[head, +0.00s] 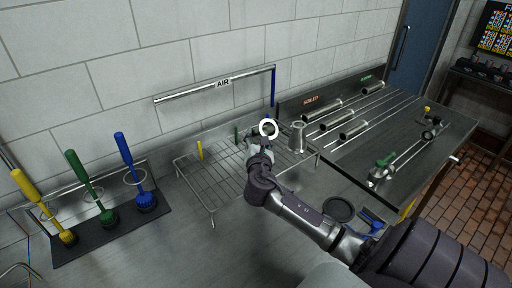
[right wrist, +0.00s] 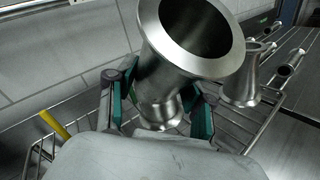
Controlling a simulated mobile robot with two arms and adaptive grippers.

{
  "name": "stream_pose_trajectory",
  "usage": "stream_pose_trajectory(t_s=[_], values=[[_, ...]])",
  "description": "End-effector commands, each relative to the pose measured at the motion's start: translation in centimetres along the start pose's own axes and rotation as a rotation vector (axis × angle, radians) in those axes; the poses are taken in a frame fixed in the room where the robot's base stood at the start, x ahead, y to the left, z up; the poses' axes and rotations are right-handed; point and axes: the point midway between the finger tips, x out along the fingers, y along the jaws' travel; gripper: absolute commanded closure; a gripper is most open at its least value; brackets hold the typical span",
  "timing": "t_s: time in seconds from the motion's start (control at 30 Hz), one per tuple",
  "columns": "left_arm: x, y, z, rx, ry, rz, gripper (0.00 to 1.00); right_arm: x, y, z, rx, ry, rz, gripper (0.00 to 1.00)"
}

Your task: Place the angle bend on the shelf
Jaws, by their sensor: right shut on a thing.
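My right gripper (head: 266,143) is over the right part of the wire rack shelf (head: 205,185). It is shut on a shiny steel flanged pipe piece, which I take for the angle bend (head: 268,128). In the right wrist view the angle bend (right wrist: 165,65) stands between the two green-padded fingers (right wrist: 160,110), its wide open flange tilted up. A smaller flange shows at its lower end. I cannot tell whether that end touches the wires. My gripper hides part of the rack. My left gripper is not in view.
A steel reducer-like piece (head: 298,137) stands near the rack's right end. Brushes (head: 135,175) stand at left. Several pipes (head: 355,128) lie on the right bench. The rack's left part is clear.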

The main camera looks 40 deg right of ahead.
Motion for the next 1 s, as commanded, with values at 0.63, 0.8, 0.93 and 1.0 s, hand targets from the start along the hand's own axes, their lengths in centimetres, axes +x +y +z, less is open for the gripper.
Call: stream_pose_trajectory(t_s=[0.63,0.8,0.93,1.0], values=[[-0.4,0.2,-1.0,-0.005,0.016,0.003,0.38,0.9,-1.5,-4.4,-0.001,-0.002,0.001,1.0],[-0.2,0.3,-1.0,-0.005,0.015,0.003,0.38,0.9,-1.6,-4.6,-0.001,-0.002,0.001,1.0],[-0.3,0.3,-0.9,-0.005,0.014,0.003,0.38,0.9,-1.6,-4.6,-0.002,0.0,0.0,0.26],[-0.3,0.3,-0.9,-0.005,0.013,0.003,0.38,0.9,-1.6,-4.6,-0.002,0.0,0.0,0.23]])
